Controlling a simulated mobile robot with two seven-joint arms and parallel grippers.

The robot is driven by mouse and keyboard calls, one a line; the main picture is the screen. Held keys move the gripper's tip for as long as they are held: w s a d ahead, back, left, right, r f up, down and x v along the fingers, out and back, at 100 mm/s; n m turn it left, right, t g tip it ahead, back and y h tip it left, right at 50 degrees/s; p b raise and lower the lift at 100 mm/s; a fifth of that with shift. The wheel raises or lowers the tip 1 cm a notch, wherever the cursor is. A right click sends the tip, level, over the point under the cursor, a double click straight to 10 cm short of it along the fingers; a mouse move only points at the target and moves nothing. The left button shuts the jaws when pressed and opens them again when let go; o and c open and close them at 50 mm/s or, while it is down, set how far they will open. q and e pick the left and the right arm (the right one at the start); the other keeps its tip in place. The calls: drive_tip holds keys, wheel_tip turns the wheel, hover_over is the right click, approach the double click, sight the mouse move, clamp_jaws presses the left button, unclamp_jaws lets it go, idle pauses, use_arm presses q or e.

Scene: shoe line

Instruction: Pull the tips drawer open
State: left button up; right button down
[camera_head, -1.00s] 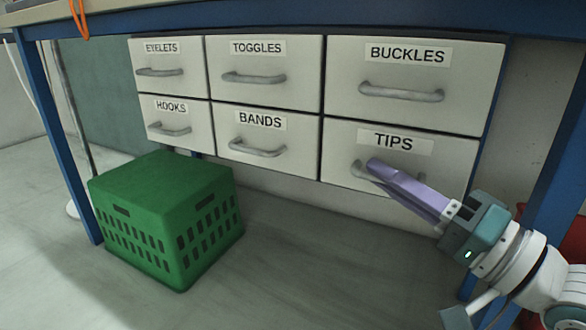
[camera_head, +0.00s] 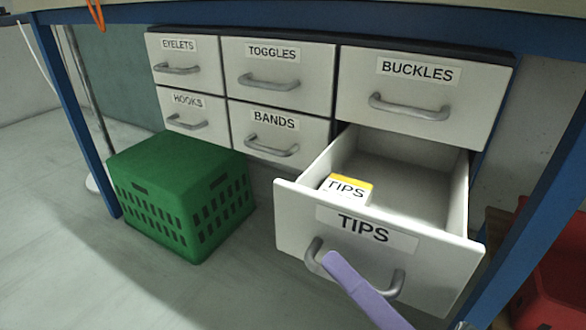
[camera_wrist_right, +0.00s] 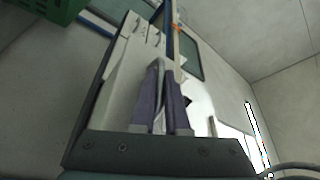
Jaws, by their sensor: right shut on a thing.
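The tips drawer (camera_head: 290,215) stands well out from the cabinet at the lower right, with its inside showing. A white box with a yellow top edge, labelled TIPS (camera_head: 346,189), sits inside near the front left. My right gripper (camera_head: 335,262) has its purple fingers shut on the grey bar handle (camera_head: 398,284) of the drawer, toward the handle's left part. In the right wrist view the purple fingers (camera_wrist_right: 160,90) are close together against the pale drawer front. My left gripper is not in view.
The buckles drawer (camera_head: 478,98) above is shut, as are the other drawers to the left. A green crate (camera_head: 150,165) stands on the floor at left. A blue table leg (camera_head: 540,190) and a red bin (camera_head: 550,285) are at right.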

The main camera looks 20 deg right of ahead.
drive_tip(key=shift+s+a, duration=0.9)
drive_tip(key=shift+a, duration=0.15)
drive_tip(key=c, duration=1.2)
unclamp_jaws()
drive_tip(key=v, duration=1)
drive_tip(key=shift+p, duration=0.35)
